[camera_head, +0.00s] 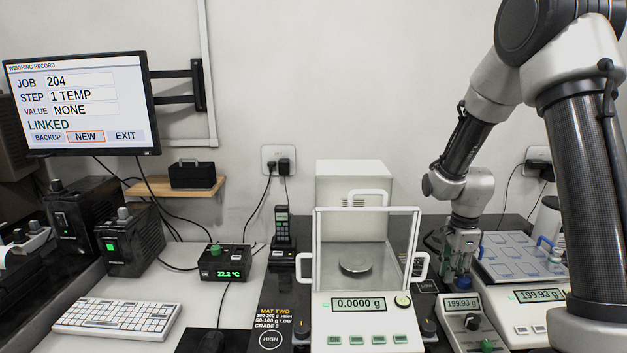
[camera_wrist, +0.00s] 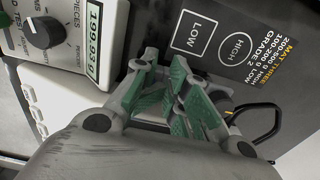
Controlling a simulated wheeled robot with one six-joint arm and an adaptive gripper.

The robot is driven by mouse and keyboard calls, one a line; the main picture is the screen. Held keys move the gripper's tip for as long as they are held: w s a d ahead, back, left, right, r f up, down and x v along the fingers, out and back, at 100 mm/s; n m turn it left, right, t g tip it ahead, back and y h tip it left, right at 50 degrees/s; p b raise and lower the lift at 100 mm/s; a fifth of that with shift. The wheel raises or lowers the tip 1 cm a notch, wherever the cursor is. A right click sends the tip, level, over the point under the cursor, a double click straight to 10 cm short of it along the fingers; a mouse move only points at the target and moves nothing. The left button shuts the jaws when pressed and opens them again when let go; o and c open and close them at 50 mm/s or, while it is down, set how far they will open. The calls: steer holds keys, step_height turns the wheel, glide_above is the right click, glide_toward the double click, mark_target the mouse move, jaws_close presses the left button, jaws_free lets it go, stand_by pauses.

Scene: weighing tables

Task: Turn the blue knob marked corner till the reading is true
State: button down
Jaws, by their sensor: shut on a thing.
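My gripper (camera_head: 463,255) points down behind the small indicator box (camera_head: 472,325). Its fingers are shut on the blue knob (camera_head: 464,282), which shows only as a small bit of blue below the fingertips. The marking on the knob cannot be read. In the wrist view the green-padded fingers (camera_wrist: 165,100) are close together, and the knob is hidden between them. The indicator box's display (camera_head: 462,303) reads 199.93 g, and it shows in the wrist view (camera_wrist: 94,42) too. The large scale (camera_head: 525,322) to the right also reads 199.93 g.
A glass-doored balance (camera_head: 367,305) reading 0.0000 g stands left of my gripper. The indicator box has a black dial (camera_wrist: 42,32) and a green knob (camera_head: 487,345). A monitor (camera_head: 80,103) shows job 204, step 1 TEMP. A black mat (camera_wrist: 235,45) lies beside the fingers.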

steer(key=shift+a, duration=0.15)
steer(key=shift+w+a+r, duration=0.1)
steer(key=shift+w+a, duration=0.05)
steer(key=shift+r, duration=2.95)
steer(key=f, duration=0.1)
steer(key=s+f, duration=0.1)
steer(key=f, duration=0.1)
steer(key=s+f, duration=0.1)
steer(key=f, duration=0.1)
steer(key=shift+s+d+f, duration=0.15)
steer(key=shift+d+f, duration=0.05)
steer(key=shift+s+f, duration=0.25)
steer(key=shift+f, duration=0.05)
steer(key=shift+w, duration=0.55)
